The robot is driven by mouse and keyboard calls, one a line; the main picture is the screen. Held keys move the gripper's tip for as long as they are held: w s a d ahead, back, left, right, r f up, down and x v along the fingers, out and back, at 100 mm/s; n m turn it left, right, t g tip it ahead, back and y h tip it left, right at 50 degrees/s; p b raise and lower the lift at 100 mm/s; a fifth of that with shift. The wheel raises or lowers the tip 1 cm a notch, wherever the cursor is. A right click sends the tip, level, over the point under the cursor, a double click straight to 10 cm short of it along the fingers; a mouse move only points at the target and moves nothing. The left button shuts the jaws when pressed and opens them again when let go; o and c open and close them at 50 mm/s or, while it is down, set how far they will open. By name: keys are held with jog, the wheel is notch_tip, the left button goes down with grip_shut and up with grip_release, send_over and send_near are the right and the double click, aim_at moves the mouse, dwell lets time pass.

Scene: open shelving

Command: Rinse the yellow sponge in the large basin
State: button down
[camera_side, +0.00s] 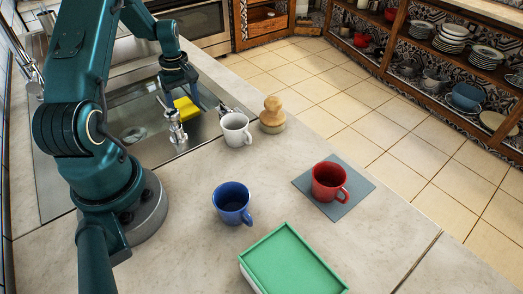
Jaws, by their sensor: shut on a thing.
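The yellow sponge (187,108) is in my gripper (186,98), over the metal sink area behind the faucet. The gripper is shut on the sponge and points down. The sink basin (140,110) lies below and around it, partly hidden by my arm. I cannot tell whether the sponge touches the basin floor. A small faucet (174,122) stands at the near edge of the basin, in front of the sponge.
A white mug (236,130) and a wooden-handled brush (272,116) stand right of the sink. A blue mug (231,201), a red mug (328,180) on a grey mat (358,181) and a green-topped box (292,262) are on the counter. Open shelves (400,75) hold dishes.

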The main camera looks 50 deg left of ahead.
aim_at(184, 110)
jog(key=shift+r, duration=5.05)
jog(key=shift+s+d+m, duration=0.35)
jog(key=shift+d+m, duration=0.2)
jog(key=shift+m, duration=0.25)
jog(key=w+d+r+m, duration=0.1)
jog(key=d+r+m, duration=0.3)
jog(key=d, duration=0.3)
jog(key=d+r+m, duration=0.3)
jog(key=d+m, duration=0.4)
jog(key=d, duration=0.1)
jog(key=w+d+r+m, duration=0.1)
jog(key=d+r+m, duration=0.3)
jog(key=d, duration=0.4)
jog(key=shift+w+d+r+m, duration=0.2)
jog(key=shift+w+r+m, duration=0.15)
jog(key=shift+m, duration=0.35)
